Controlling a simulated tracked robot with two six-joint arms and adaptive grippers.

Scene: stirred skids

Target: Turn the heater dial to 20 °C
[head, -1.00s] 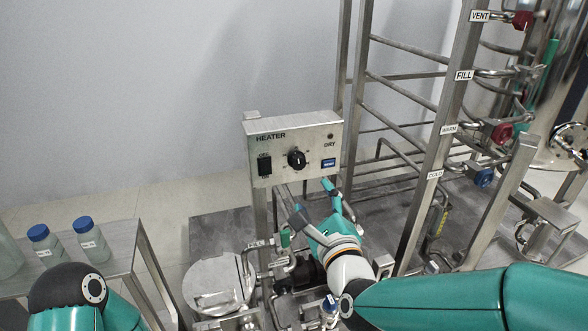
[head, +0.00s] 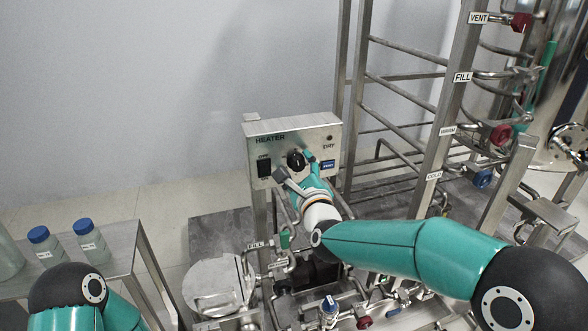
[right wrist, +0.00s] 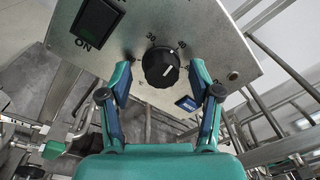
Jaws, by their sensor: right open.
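The heater box (head: 325,133) is a metal panel on a post in the head view. Its black round dial (head: 296,160) sits in the middle of the panel, and it also shows in the right wrist view (right wrist: 161,67). My left gripper is not in view; only my left arm shows.
A black on/off switch (head: 264,169) is left of the dial, and a blue reset button (head: 328,166) is right of it, close to my right finger. Pipes and a frame with labelled valves (head: 501,133) stand to the right. Blue-capped bottles (head: 90,240) stand on a side table at left.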

